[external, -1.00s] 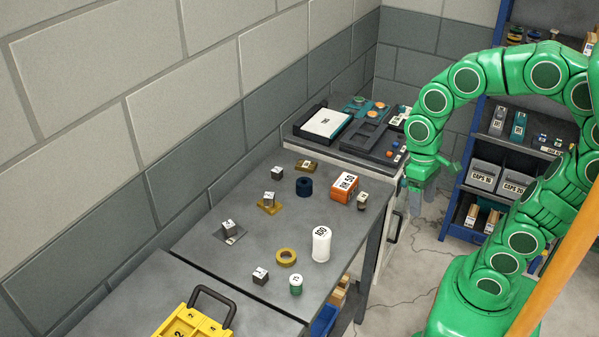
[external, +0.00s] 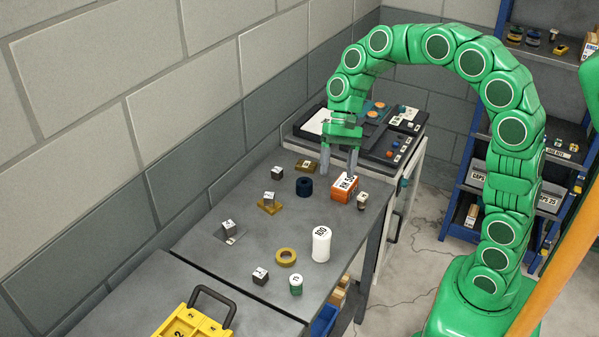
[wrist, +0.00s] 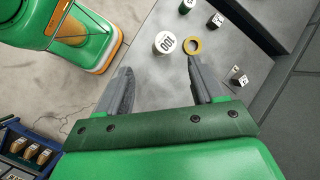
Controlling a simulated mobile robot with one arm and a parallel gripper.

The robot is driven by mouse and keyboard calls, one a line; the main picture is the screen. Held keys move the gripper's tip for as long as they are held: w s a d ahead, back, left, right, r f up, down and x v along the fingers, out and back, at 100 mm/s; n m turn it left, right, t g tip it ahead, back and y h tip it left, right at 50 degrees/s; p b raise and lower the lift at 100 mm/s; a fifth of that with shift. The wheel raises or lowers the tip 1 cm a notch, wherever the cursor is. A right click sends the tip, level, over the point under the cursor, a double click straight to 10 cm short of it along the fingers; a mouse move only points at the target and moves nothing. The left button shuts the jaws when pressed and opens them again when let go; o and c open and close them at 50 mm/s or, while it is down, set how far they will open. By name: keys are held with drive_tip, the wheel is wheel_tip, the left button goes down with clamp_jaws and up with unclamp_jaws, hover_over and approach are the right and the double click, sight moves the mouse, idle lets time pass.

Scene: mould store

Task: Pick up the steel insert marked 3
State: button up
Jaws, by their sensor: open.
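Several small steel blocks with marks on top stand on the grey table. One (external: 277,173) is toward the back, one (external: 269,198) is on a brass plate, one (external: 228,226) is on a grey plate, and one (external: 260,275) is near the front. Their marks are too small to read surely, so I cannot tell which is marked 3. My gripper (external: 339,172) is open and empty, pointing down over the far end of the table, by the orange box. In the wrist view my gripper (wrist: 158,68) shows two of the blocks (wrist: 215,20) (wrist: 238,77) beyond its right finger.
The table (external: 200,250) also holds an orange box (external: 344,188), a dark blue ring (external: 304,187), a white cylinder (external: 321,244), a yellow ring (external: 286,257) and a green-white cylinder (external: 296,285). A yellow case (external: 192,322) is at the front. The wall runs along the left.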

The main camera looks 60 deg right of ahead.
drive_tip(key=w+d+f+m+t+y, duration=0.1)
drive_tip(key=w+d+f+m+y, duration=0.15)
drive_tip(key=w+d, duration=0.4)
drive_tip(key=w+d+f+m+t+y, duration=0.1)
drive_tip(key=w+d+f+m, duration=0.25)
drive_tip(key=w, duration=0.65)
drive_tip(key=w+d+f+m+t+y, duration=0.1)
drive_tip(key=w+d+f+m+y, duration=0.15)
drive_tip(key=w+d, duration=0.5)
drive_tip(key=m+t, duration=0.1)
drive_tip(key=m, duration=0.2)
approach(278, 169)
drive_tip(key=x, duration=0.3)
drive_tip(key=shift+x, duration=2.6)
drive_tip(key=shift+d, duration=0.1)
drive_tip(key=shift+c, duration=0.4)
clamp_jaws()
